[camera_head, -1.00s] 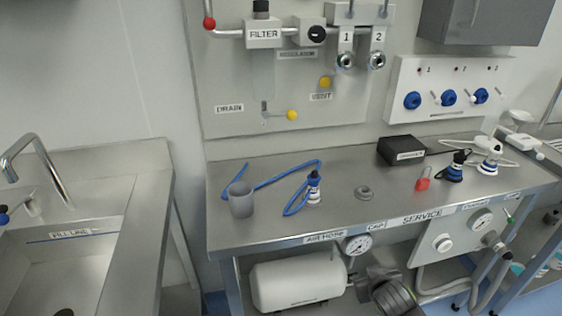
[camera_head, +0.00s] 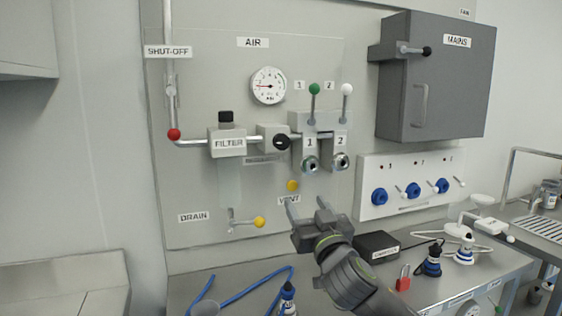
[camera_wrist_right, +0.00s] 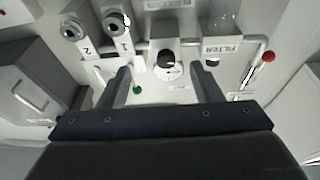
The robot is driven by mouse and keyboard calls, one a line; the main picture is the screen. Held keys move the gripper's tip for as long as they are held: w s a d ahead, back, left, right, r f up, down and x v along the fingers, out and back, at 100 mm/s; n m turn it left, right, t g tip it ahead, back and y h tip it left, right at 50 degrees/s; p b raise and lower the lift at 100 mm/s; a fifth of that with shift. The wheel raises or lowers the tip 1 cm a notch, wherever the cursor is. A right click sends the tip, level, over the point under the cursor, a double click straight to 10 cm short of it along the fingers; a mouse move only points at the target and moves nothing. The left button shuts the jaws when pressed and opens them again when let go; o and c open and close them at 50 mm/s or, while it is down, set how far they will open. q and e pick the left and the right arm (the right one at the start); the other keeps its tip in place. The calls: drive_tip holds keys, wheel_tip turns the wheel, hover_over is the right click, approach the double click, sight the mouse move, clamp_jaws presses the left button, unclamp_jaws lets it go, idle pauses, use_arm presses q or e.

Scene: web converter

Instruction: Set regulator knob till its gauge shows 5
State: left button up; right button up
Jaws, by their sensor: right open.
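The regulator's black knob (camera_head: 282,142) sits on the front of a grey block, right of the filter, in the head view. The round white gauge (camera_head: 268,86) hangs above it; its red needle points left, and its numbers are too small to read. My right gripper (camera_head: 308,206) is open and empty, below and right of the knob and apart from it. In the right wrist view the knob (camera_wrist_right: 167,58) shows ahead between the open fingers (camera_wrist_right: 165,80). My left gripper is not in view.
The filter (camera_head: 228,143) is left of the knob. Outlets 1 and 2 (camera_head: 326,162) with upright levers are close on the right. A grey mains box (camera_head: 436,76) stands out at right. Blue hose (camera_head: 235,297) lies on the bench.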

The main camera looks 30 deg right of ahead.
sight(283, 144)
wheel_tip(283, 144, up, 5)
drive_tip(key=t, duration=0.2)
drive_tip(key=p+x, duration=0.2)
drive_tip(key=x, duration=0.3)
drive_tip(key=p+x, duration=0.1)
drive_tip(key=x, duration=0.5)
drive_tip(key=f+p+x, duration=0.1)
drive_tip(key=p+x, duration=0.1)
drive_tip(key=x, duration=0.4)
drive_tip(key=shift+w+f+p, duration=0.1)
drive_tip(key=shift+w+p, duration=0.25)
drive_tip(key=shift+w, duration=0.05)
